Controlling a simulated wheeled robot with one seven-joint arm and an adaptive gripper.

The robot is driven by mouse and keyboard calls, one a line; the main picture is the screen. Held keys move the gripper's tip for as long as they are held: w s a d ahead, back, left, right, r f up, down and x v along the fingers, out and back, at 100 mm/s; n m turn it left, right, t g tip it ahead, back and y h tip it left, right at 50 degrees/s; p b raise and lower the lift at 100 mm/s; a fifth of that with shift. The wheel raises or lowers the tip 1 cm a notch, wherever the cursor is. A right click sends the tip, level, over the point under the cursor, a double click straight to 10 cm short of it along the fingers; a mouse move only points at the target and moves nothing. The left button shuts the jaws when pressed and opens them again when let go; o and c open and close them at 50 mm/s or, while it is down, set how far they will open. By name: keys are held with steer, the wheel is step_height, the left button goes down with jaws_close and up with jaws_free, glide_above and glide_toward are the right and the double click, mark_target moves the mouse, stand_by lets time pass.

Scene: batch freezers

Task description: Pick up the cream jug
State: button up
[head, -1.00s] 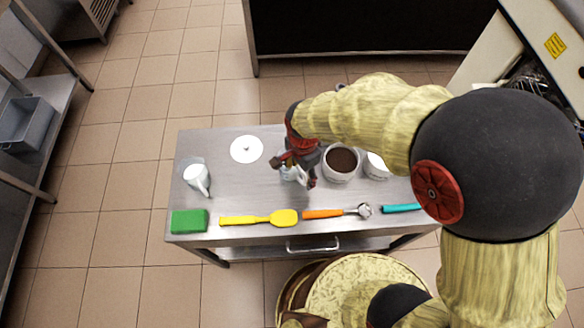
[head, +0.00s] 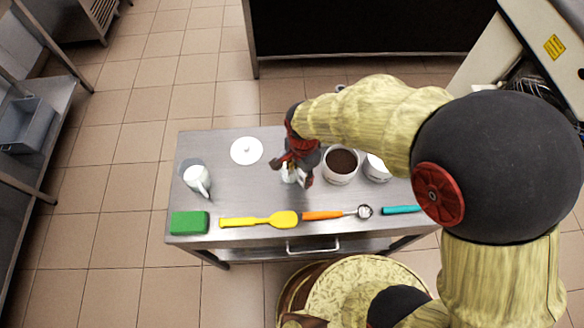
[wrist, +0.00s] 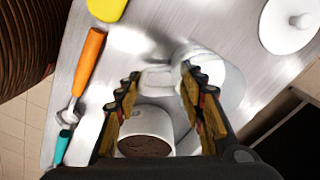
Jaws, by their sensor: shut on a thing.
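The cream jug (head: 288,175) is a small white vessel on the steel table, left of the brown-filled tub and mostly hidden by my gripper in the head view. In the wrist view the jug (wrist: 228,82) is a pale round body at the right finger, with a pale handle-like part (wrist: 155,80) between the fingers. My gripper (head: 294,178) is lowered over it from above. In the wrist view my gripper (wrist: 160,82) is shut on the jug, apparently at its handle; the exact contact is hard to see. I cannot tell any lift off the table.
A tub with brown contents (head: 341,162) and another white tub (head: 376,168) stand close on the right. Another white jug (head: 197,178), a white lid (head: 246,150) and a green block (head: 189,222) are left. A yellow spatula (head: 260,220), orange scoop (head: 322,215) and teal-handled tool (head: 400,210) line the front.

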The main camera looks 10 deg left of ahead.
jaws_close()
steer(key=shift+r+p, duration=0.7)
steer(key=shift+r, duration=0.8)
steer(key=shift+s+d+r, duration=0.1)
steer(key=shift+d+r, duration=0.05)
steer(key=shift+r, duration=0.2)
steer(key=s+d+r+p, duration=0.4)
steer(key=s+d+r, duration=0.5)
steer(key=shift+s+d+r, duration=0.15)
steer(key=shift+s+d, duration=0.05)
steer(key=shift+d, duration=0.15)
stand_by(2.3)
